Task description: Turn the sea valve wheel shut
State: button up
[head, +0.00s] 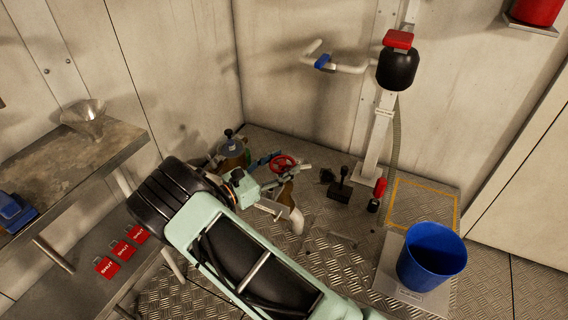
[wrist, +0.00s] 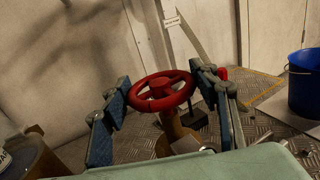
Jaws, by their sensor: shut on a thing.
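The red sea valve wheel (head: 283,163) sits on a brownish valve body low near the back corner. In the wrist view the wheel (wrist: 162,92) is centred, with its hub and spokes in plain sight. My gripper (wrist: 160,76) has one blue-padded finger on each side of the wheel and is shut on its rim.
A blue bucket (head: 431,257) stands on a pale plate at the right. A black pedal-like lever (head: 341,186) and a post with a black and red top (head: 398,66) stand behind. A metal bench (head: 62,165) with a funnel (head: 86,118) and red SHUT tags (head: 122,250) are at the left.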

jog(key=o, duration=1.7)
jog(key=v, duration=1.2)
